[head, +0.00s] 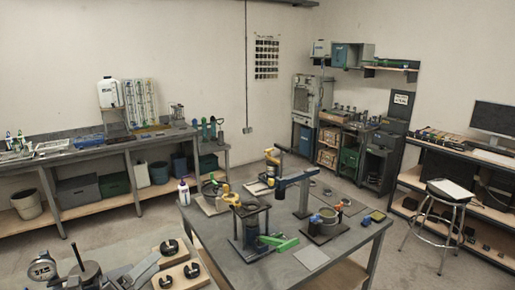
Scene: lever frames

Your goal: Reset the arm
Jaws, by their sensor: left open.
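On the grey workbench (345,247) in front of me stands a dark post with a long blue arm (296,179) at its top, reaching out sideways. My right gripper is not in view.
A white bottle with a blue top (183,192) stands at the bench's left corner. A yellow-and-blue block (377,216) lies near the right edge. A stool (447,196) stands at the right.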

